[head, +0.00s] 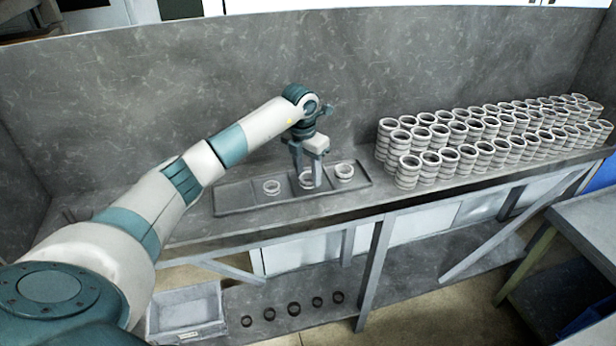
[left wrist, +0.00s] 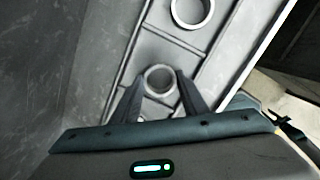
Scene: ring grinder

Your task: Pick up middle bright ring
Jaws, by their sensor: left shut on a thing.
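The middle bright ring (head: 306,180) sits in a compartment of the grey tray (head: 234,198), partly hidden by my gripper in the head view. My left gripper (head: 308,182) reaches down over it and is shut on it. In the left wrist view the ring (left wrist: 159,79) lies between the two fingers of my left gripper (left wrist: 159,92). A second bright ring (head: 271,187) lies in the compartment to the left. A third bright ring (head: 345,171) lies to the right. One neighbouring ring (left wrist: 192,12) shows at the top of the left wrist view. My right gripper is not in view.
Many stacked bright rings (head: 470,140) fill the shelf to the right of the tray. The tray's leftmost compartment is empty. A grey wall stands close behind. Several dark rings (head: 294,308) and a light bin (head: 187,312) are on the lower level.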

